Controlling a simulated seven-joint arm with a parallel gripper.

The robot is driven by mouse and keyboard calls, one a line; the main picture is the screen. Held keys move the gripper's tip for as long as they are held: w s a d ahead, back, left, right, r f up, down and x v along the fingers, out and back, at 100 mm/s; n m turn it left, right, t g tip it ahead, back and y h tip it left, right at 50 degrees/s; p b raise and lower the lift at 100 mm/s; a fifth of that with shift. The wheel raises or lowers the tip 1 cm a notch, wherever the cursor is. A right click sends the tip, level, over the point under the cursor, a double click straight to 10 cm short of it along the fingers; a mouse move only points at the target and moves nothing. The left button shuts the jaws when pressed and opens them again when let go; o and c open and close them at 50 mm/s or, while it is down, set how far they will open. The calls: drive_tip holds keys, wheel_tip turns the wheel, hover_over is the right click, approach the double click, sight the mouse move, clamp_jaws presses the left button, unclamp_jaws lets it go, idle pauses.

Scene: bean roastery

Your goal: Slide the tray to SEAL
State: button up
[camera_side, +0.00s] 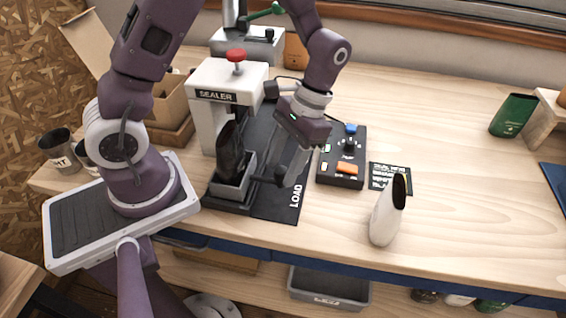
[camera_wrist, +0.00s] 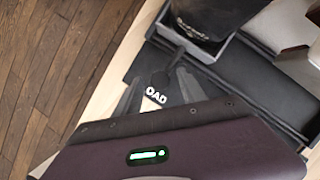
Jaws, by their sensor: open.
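The small grey tray (camera_side: 232,190) stands on a black base plate in front of the white sealer (camera_side: 226,80), with a black bag (camera_side: 230,150) upright in it. The plate is marked LOAD (camera_side: 296,196) at its near right; I see no SEAL marking. My gripper (camera_side: 268,182) is open and low, just right of the tray. The wrist view shows the tray's rim (camera_wrist: 222,62) with the bag (camera_wrist: 205,18) in it. There, a dark tab from the tray appears to lie between my open fingers (camera_wrist: 157,84); contact cannot be told.
A control box (camera_side: 341,172) with a knob and orange button stands right of the plate, beside a dark card (camera_side: 402,184). A white open bag (camera_side: 383,218) stands near the front edge. A green bag (camera_side: 513,115) is far right. The tabletop between is clear.

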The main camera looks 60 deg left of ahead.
clamp_jaws()
idle(1.4)
